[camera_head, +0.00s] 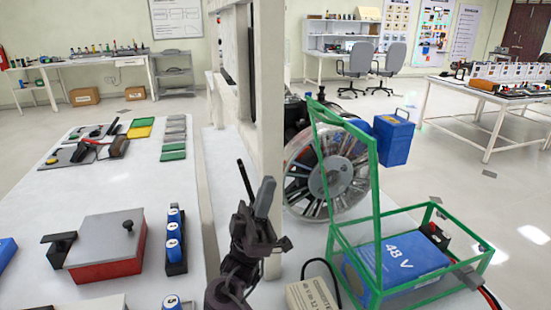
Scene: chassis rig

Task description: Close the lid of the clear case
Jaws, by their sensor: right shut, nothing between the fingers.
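The clear case (464,227) stands at the lower right, with green edges and see-through sides. Its lid (374,190), a green-edged clear panel, stands steeply raised along the case's left side, so the case is open. A blue battery (408,262) marked "48 V" lies inside. My right gripper (254,190) is shut and empty, with its fingers pointing up. In the picture it is left of the case and lid, apart from both. My left gripper is not in view.
A white upright post (268,90) stands just behind my right gripper. A spoked wheel (325,172) and a blue box (393,138) are behind the lid. A red box with a grey lid (105,245) and blue cells (174,228) sit on the left table. Cables leave the case at right.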

